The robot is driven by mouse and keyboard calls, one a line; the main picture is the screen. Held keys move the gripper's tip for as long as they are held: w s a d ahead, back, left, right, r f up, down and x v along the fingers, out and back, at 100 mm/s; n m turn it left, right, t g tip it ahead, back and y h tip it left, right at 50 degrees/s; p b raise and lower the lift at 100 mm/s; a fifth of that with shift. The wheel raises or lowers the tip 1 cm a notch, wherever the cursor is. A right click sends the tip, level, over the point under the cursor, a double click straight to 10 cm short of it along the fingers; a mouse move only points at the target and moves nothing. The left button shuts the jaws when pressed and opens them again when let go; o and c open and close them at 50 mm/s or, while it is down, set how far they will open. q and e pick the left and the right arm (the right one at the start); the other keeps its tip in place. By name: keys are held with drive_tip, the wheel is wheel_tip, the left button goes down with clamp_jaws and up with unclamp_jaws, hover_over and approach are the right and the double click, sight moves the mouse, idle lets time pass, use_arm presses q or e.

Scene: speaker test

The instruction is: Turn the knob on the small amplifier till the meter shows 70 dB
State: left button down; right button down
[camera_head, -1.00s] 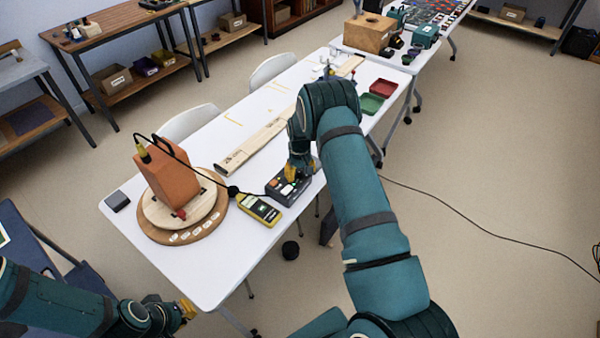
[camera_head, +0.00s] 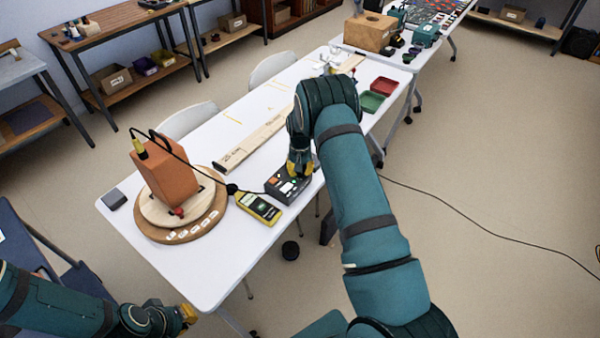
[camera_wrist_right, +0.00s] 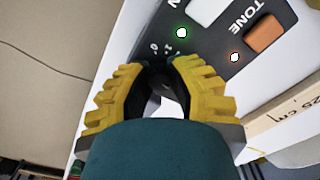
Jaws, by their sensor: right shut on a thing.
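The small dark grey amplifier (camera_head: 283,187) sits near the front edge of the white table. My right gripper (camera_head: 300,170) is over its right part. In the right wrist view, the yellow fingers of my right gripper (camera_wrist_right: 165,78) are shut on a dark knob (camera_wrist_right: 163,98), mostly hidden between them. A green light (camera_wrist_right: 181,33), an orange light and an orange TONE switch (camera_wrist_right: 264,34) show beside it. The yellow meter (camera_head: 259,208) lies left of the amplifier; its reading is too small to read. My left gripper (camera_head: 188,314) is below the table's near left corner; its opening is unclear.
An orange speaker (camera_head: 165,172) stands on a round wooden turntable (camera_head: 200,229), with a black cable running towards the meter and amplifier. A wooden rule (camera_head: 250,142) lies behind the amplifier. Green and red trays (camera_head: 371,102) are farther right.

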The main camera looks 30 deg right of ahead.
idle(0.3)
drive_tip(key=c, duration=0.8)
unclamp_jaws()
wheel_tip(320, 180, up, 12)
